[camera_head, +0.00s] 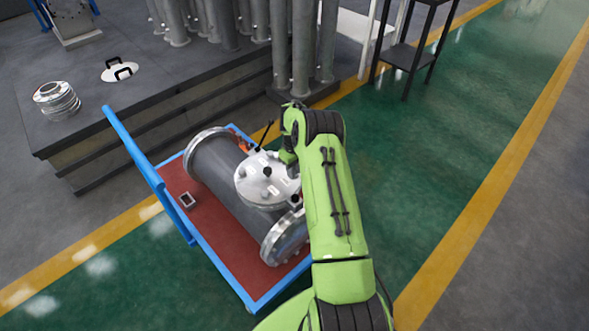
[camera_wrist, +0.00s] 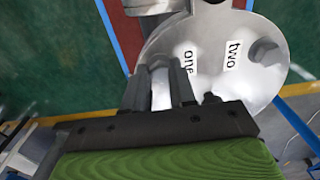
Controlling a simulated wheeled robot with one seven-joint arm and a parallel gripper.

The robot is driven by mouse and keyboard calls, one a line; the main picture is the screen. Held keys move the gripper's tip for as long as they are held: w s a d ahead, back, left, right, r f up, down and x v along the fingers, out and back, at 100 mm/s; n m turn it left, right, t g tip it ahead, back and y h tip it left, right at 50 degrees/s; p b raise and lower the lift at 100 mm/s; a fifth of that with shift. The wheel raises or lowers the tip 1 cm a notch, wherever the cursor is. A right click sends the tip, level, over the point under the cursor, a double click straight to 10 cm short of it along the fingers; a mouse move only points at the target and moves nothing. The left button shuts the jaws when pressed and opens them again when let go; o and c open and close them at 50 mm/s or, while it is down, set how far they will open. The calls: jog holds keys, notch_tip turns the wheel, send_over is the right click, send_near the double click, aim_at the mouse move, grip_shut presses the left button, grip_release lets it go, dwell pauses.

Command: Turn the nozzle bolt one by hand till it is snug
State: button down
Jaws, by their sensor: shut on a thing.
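The round metal nozzle flange (camera_head: 252,190) sits on top of the grey shell (camera_head: 226,183); it fills the middle of the wrist view (camera_wrist: 215,90). It bears the printed labels "one" (camera_wrist: 187,62) and "two" (camera_wrist: 233,50). Beside "two" stands a grey bolt head (camera_wrist: 264,50). My gripper (camera_wrist: 160,70) reaches over the flange beside the label "one", its two fingers shut on nozzle bolt one, which is mostly hidden between them. In the head view my green arm covers most of the gripper and the flange's right side.
The shell lies on a red-topped cart with a blue frame (camera_head: 168,203). A dark platform (camera_head: 140,120) with a stack of metal rings (camera_head: 57,101) stands behind left.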

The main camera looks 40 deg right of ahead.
jog(key=shift+m, duration=0.4)
jog(key=m+b, duration=0.1)
jog(key=m, duration=1)
jog(key=shift+w+a+r+b, duration=0.1)
jog(key=shift+w+b, duration=0.05)
jog(key=shift+b, duration=0.2)
dwell(0.3)
jog(key=c, duration=0.9)
grip_release()
jog(key=shift+c, duration=0.2)
notch_tip(320, 180, up, 16)
jog(key=p, duration=0.4)
jog(key=shift+a, duration=0.1)
